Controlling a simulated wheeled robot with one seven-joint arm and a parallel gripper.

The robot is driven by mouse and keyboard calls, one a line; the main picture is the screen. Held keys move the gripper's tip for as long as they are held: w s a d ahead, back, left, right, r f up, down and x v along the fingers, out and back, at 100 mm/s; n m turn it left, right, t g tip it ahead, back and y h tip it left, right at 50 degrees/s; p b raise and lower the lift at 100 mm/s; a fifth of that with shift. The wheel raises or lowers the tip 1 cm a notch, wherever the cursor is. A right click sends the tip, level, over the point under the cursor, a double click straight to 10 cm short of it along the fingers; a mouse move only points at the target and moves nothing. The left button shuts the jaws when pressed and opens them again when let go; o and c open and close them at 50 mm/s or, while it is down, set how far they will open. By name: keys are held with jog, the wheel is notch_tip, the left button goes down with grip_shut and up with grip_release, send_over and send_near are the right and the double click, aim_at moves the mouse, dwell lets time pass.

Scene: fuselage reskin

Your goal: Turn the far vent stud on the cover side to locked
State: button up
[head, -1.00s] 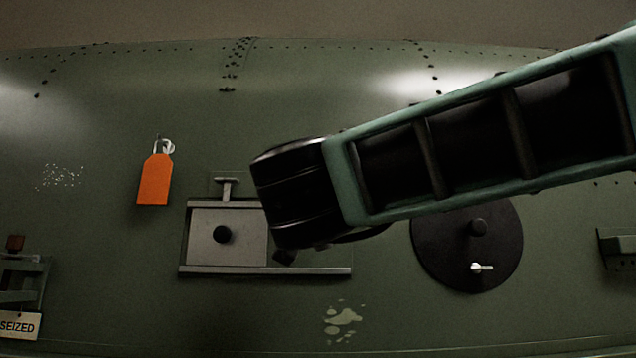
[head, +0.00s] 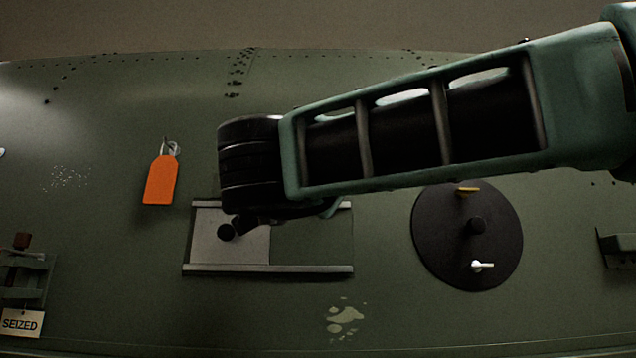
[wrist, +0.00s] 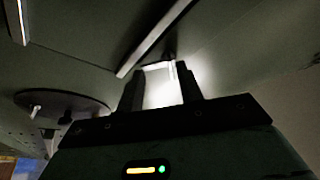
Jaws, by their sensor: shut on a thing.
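The round dark plate (head: 424,238) at right carries two small studs and a centre knob. The upper stud (head: 467,190) is yellowish and lies roughly level; the lower stud (head: 482,266) is pale and also roughly level. In the wrist view the plate (wrist: 60,98) is at left. My gripper (wrist: 162,80) is in the middle of the wrist view, shut on a bright pale piece (wrist: 160,90), seemingly the T-shaped metal piece above the upper rail. Glare blurs its shape. In the head view my wrist hides the fingers' grip and that piece.
A pale sliding cover (head: 208,250) with a black knob (head: 225,232) sits between two rails (head: 300,269). An orange tag (head: 160,180) hangs at left. A bracket with a "SEIZED" tag (head: 20,322) is at lower left. Another bracket (head: 618,247) is at the right edge.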

jog(key=o, duration=1)
